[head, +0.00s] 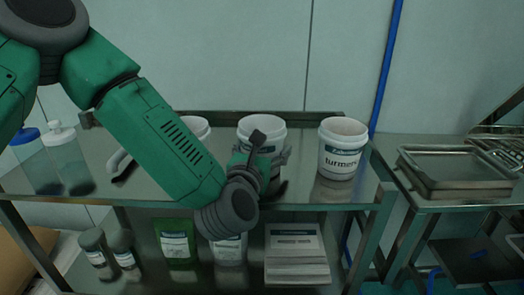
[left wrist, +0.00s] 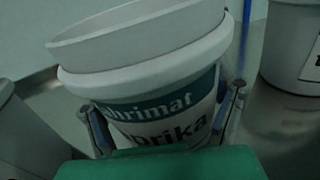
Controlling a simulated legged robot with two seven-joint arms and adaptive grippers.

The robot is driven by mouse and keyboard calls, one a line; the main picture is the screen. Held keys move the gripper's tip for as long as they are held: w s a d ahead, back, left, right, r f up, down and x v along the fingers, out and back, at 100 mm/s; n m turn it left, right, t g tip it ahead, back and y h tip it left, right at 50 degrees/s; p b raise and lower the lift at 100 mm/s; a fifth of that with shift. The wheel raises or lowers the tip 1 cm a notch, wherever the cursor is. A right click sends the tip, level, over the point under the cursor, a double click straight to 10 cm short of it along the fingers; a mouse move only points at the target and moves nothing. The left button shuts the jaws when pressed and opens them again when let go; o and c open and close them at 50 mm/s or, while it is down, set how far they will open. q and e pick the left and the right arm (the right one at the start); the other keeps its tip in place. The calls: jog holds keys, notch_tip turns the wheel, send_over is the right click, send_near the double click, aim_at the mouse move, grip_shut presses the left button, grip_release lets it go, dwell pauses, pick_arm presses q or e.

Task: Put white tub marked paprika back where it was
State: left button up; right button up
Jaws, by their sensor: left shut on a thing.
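The white tub marked paprika (left wrist: 150,70) fills the middle of the left wrist view, with a green label band and "prika" readable. It looks slightly tilted in that view. In the head view it is the middle white tub (head: 262,127) at the top shelf, partly hidden behind my left arm. My left gripper (left wrist: 165,125) is shut around the tub, one finger on each side. In the head view the gripper (head: 262,165) is mostly hidden by my wrist. I cannot tell whether the tub's base touches the shelf. My right gripper is not in view.
A turmeric tub (head: 342,150) stands to the right on the shelf (head: 310,192), and another white tub (head: 197,127) to the left, behind my arm. Bottles (head: 62,150) stand far left. Pouches and boxes (head: 296,252) sit below. A side table (head: 440,203) holds metal trays.

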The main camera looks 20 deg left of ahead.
pick_arm(q)
jog(key=shift+d+f, duration=0.1)
jog(key=shift+d, duration=0.6)
jog(key=shift+a+f, duration=0.1)
jog(key=o, duration=1.1)
jog(key=shift+a+f, duration=0.1)
jog(key=shift+a, duration=0.1)
jog(key=shift+o, duration=1.3)
jog(key=shift+a, duration=0.5)
jog(key=shift+s+d, duration=0.1)
jog(key=shift+d, duration=0.1)
jog(key=s, duration=1.1)
jog(key=shift+s+d+r, duration=0.1)
jog(key=shift+s+r, duration=0.1)
jog(key=shift+s, duration=0.15)
jog(key=shift+d, duration=0.15)
